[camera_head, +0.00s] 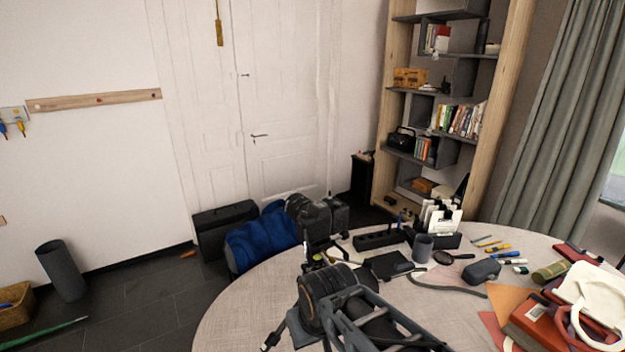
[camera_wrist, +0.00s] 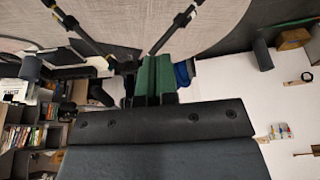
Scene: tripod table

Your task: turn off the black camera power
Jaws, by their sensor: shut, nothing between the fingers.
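The black camera (camera_head: 319,216) stands upright on a small tripod at the table's far left edge in the head view, with its round lens at the left. The round table (camera_head: 232,315) has a pale, wood-grained top. In the wrist view the scene is upside down, and the dark tripod legs (camera_wrist: 175,32) run along both sides of my gripper (camera_wrist: 155,62). Its green fingers are shut and empty in front of the tripod. The camera is mostly hidden behind my gripper there. The power switch cannot be made out. In the head view my arm hides the fingertips.
A black pen holder (camera_head: 378,239), a grey cup (camera_head: 423,247) and a grey case (camera_head: 481,271) stand right of the camera. Books (camera_head: 545,322) crowd the table's right side. A blue seat (camera_head: 259,240) is behind the table. The table's left front is clear.

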